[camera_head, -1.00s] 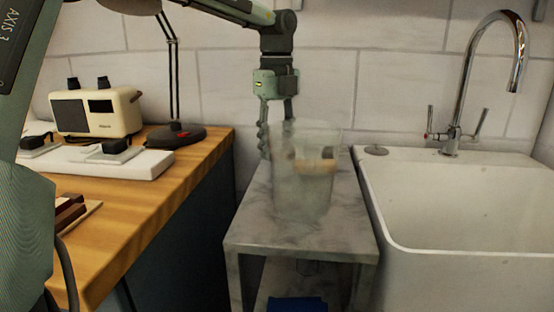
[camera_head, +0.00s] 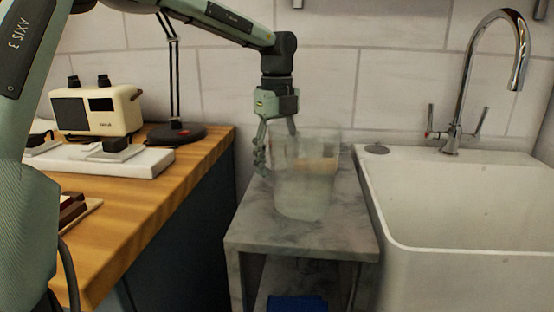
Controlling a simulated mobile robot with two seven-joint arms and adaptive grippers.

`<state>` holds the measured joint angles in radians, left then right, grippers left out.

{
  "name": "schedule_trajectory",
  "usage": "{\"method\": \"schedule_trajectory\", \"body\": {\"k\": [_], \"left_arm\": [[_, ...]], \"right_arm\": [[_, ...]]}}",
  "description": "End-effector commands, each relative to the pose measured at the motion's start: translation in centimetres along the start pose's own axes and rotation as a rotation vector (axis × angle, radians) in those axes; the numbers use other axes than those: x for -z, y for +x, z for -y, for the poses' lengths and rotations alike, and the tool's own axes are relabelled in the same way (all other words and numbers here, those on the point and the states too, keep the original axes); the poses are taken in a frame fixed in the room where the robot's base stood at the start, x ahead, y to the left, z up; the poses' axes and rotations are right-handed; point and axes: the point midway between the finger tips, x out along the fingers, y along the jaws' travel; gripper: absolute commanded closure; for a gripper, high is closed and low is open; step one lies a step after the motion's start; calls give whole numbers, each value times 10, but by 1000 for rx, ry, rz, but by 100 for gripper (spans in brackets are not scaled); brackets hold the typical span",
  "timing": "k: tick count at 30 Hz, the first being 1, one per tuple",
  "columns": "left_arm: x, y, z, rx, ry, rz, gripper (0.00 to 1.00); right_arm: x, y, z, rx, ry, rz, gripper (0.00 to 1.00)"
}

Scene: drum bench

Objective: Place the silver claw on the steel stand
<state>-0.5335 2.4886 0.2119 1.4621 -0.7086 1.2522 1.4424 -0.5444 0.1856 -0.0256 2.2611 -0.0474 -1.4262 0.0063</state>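My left gripper (camera_head: 276,142) hangs fingers-down at the left rim of a clear glass-like vessel (camera_head: 306,195). Its fingers are spread: one is outside the vessel's left side, the other ends near the rim. I cannot tell whether that finger is inside or behind the vessel, and I see nothing held between them. The vessel stands upright on a grey marble-look stand (camera_head: 300,236), with something pale and an orange-tan band showing through it. I cannot make out a silver claw or a clearly steel stand. My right gripper is not in view.
A white sink (camera_head: 455,215) with a chrome tap (camera_head: 466,110) is at the right. A wooden bench (camera_head: 150,205) at the left carries a cream appliance (camera_head: 97,112), a black lamp base (camera_head: 177,135) and a white slab (camera_head: 118,162). A blue object (camera_head: 298,304) sits below the stand's top.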

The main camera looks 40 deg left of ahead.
Motion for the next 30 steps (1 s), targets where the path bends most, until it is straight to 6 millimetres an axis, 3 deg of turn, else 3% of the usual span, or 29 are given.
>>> {"method": "schedule_trajectory", "body": {"k": [8, 21, 30], "left_arm": [[0, -10, 1, 2, 0, 2, 41], [0, -98, 1, 2, 1, 2, 41], [0, -121, 0, 0, 1, 0, 41]], "right_arm": [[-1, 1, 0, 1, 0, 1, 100], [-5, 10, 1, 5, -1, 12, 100], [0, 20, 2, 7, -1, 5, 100]]}}
